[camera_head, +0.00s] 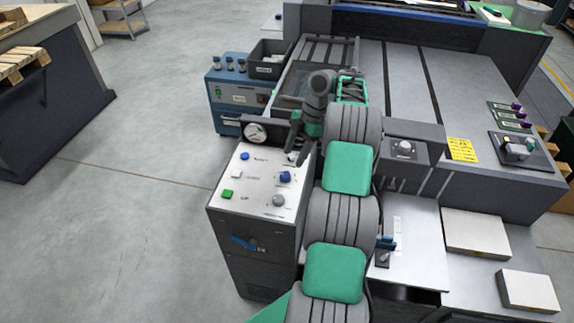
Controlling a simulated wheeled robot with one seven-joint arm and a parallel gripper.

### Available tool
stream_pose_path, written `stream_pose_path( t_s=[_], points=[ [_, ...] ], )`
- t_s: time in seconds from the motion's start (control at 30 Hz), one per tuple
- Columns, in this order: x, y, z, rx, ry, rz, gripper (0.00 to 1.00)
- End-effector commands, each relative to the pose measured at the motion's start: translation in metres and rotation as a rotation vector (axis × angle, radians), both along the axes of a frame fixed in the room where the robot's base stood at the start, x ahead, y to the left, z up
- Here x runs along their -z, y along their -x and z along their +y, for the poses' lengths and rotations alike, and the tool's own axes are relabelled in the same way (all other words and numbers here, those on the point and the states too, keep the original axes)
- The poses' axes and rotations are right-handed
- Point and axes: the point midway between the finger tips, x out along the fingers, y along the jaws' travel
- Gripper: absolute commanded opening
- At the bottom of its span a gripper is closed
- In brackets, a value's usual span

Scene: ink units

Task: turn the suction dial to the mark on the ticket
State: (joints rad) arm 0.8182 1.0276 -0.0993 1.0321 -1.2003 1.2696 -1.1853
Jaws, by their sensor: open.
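A light panel (244,184) on a dark cabinet carries a blue knob (285,177), a grey knob (278,201) and several small buttons. Another grey knob (404,147) sits on a dark box to the right of my arm. The labels are too small to tell which is the suction dial. A yellow card (461,149) with dark print lies on the machine at the right; it may be the ticket, and its mark cannot be read. My gripper (300,157) is open, pointing down just above the panel's upper right, close to the blue knob; contact cannot be told.
A round gauge (256,132) stands at the panel's back edge. A blue unit (232,88) and a dark bin (268,60) stand behind. My arm covers the panel's right side. White stacks (476,233) lie at right; the floor at left is clear.

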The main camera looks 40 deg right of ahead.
Motion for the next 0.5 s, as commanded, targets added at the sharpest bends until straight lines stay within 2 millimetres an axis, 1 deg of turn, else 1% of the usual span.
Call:
stream_pose_path(
  t_s=[0.07, 0.3, 0.5],
  points=[
    [0.012, 0.000, 0.002, -0.008, -0.001, -0.002, 0.54],
    [0.053, -0.001, 0.020, -0.004, -0.002, -0.001, 0.54],
    [0.071, -0.001, 0.029, -0.002, -0.001, 0.000, 0.54]
  ],
)
